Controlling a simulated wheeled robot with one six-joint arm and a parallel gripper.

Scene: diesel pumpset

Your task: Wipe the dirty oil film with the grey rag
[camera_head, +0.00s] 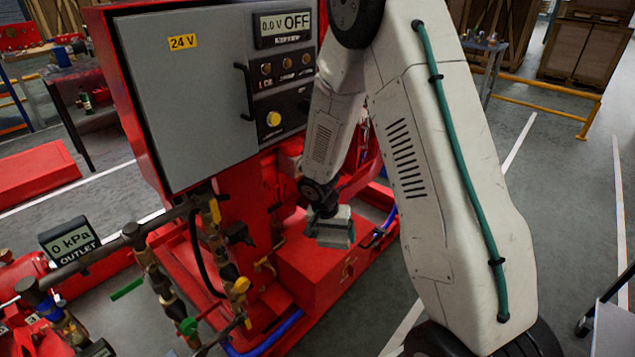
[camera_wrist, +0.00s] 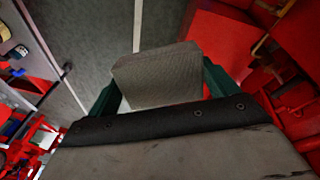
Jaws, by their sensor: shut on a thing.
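My gripper (camera_head: 331,228) is beside the red pumpset, over a red box-shaped part (camera_head: 318,266) low on its frame. In the wrist view my gripper (camera_wrist: 158,92) shows its green fingers on both sides of a grey rag (camera_wrist: 157,72). The fingers are shut on the rag, which looks like a flat grey woven pad. In the head view the rag is hard to tell apart from the gripper. I cannot make out the dirty oil film in either view. My arm hides part of the pumpset.
A grey control panel (camera_head: 190,90) with an OFF display stands above and left of the gripper. Pipes and valves (camera_head: 215,240) with an outlet gauge (camera_head: 70,240) are at the lower left. Grey floor (camera_head: 540,190) is open at the right, before a yellow rail (camera_head: 550,88).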

